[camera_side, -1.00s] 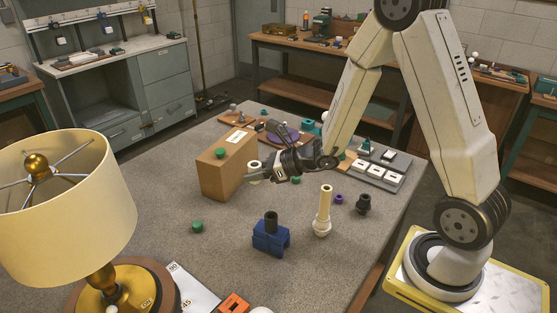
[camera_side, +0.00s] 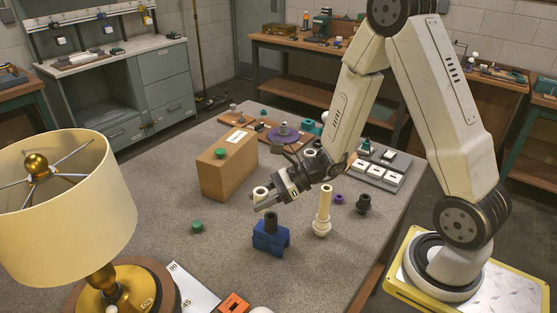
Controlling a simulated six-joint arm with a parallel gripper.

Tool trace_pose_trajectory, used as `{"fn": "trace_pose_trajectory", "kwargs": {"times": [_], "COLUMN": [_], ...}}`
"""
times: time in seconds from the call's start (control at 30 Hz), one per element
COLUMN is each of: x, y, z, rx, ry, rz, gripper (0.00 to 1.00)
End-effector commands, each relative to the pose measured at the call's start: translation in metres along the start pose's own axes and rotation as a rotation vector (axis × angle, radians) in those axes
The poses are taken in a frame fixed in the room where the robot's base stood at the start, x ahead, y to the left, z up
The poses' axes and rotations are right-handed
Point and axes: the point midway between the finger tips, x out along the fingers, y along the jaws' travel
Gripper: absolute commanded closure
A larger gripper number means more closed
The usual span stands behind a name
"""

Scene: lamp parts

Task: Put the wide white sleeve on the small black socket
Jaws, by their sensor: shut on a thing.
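The small black socket (camera_side: 271,222) stands upright in a blue holder (camera_side: 270,242) on the grey table. My gripper (camera_side: 266,201) is shut on the wide white sleeve (camera_side: 260,193), a short white ring with a dark hole at the top. It holds the sleeve raised, just above and slightly left of the socket in the picture. The sleeve looks apart from the socket. The fingers hide part of the sleeve, and its exact height cannot be told.
A brown box (camera_side: 224,172) with a green cap stands behind and left. A tall cream tube (camera_side: 324,204) on a white base stands right of the holder, near a black part (camera_side: 364,204). A green cap (camera_side: 197,227) lies left; a lamp (camera_side: 65,190) stands front left.

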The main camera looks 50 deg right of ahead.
Motion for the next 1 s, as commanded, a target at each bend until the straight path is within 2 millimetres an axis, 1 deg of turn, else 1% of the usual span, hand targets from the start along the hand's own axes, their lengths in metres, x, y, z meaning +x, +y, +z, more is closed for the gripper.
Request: {"fn": "trace_pose_trajectory", "kwargs": {"times": [0.27, 0.47, 0.77, 1.0], "x": [-0.006, -0.016, -0.04, -0.066], "y": [0.041, 0.069, 0.106, 0.131], "z": [-0.015, -0.027, -0.047, -0.064], "rx": [-0.097, -0.17, -0.281, -0.371], "ry": [0.0, -0.001, 0.0, -0.001], "rz": [0.239, 0.415, 0.68, 0.897], "gripper": [1.0, 1.0, 1.0, 1.0]}}
